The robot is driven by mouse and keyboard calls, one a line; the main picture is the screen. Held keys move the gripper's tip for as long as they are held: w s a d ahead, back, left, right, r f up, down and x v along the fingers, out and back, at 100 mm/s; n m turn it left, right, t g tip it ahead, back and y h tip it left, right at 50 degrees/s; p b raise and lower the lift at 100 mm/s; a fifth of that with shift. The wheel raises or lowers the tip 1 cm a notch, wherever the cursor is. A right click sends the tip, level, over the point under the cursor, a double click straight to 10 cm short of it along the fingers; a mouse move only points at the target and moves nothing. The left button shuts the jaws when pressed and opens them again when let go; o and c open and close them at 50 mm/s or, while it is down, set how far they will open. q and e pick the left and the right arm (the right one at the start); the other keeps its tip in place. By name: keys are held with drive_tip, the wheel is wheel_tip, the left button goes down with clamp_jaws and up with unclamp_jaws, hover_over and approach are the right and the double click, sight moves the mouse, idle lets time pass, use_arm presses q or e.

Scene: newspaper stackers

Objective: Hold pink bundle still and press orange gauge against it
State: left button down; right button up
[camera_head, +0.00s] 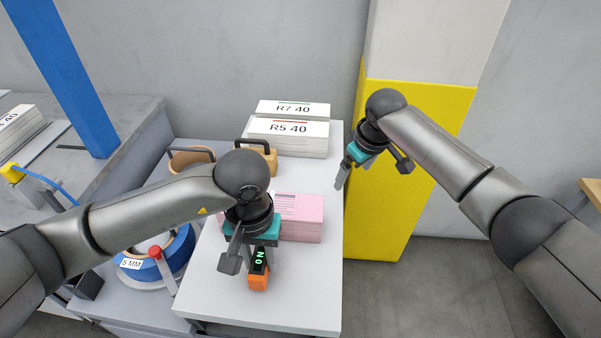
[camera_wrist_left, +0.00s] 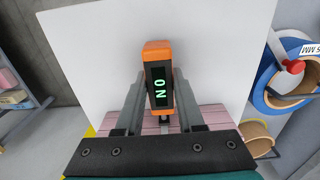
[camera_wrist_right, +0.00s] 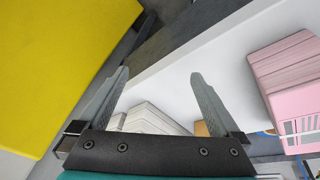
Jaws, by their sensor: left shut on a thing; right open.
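The orange gauge (camera_head: 258,277) has a black face with green characters that look like "NO". My left gripper (camera_head: 246,262) is shut on the gauge above the front part of the white table; the left wrist view shows the gauge (camera_wrist_left: 159,80) between both fingers. The pink bundle (camera_head: 303,217) lies on the table just behind the left gripper, partly hidden by it. In the left wrist view, the bundle (camera_wrist_left: 205,118) shows behind the fingers; contact with the gauge cannot be told. My right gripper (camera_head: 346,172) is open and empty, right of the bundle. The bundle also shows in the right wrist view (camera_wrist_right: 285,75).
White stacks marked R5 40 (camera_head: 287,135) and R7 40 (camera_head: 292,108) stand at the table's back. A yellow-based pillar (camera_head: 400,220) rises right of the table. A blue strap reel (camera_head: 150,268) is at left. The white table's (camera_head: 290,300) front is clear.

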drive_tip(key=s+a+r+n+g, duration=0.2)
drive_tip(key=s+a+r+n, duration=0.2)
drive_tip(key=a+r, duration=0.3)
wheel_tip(320, 180, up, 2)
drive_tip(key=r+n+g+h, duration=0.1)
drive_tip(key=n, duration=0.4)
hover_over(301, 217)
drive_tip(key=w, duration=0.3)
drive_tip(key=shift+a+f, duration=0.1)
drive_tip(key=shift+f, duration=0.15)
drive_tip(key=shift+s+f, duration=0.1)
drive_tip(key=shift+s, duration=0.1)
drive_tip(key=shift+f, duration=0.35)
wheel_tip(301, 217, down, 11)
drive_tip(key=shift+r, duration=0.1)
drive_tip(key=shift+c, duration=0.4)
clamp_jaws()
use_arm(q)
drive_tip(key=shift+w, duration=0.35)
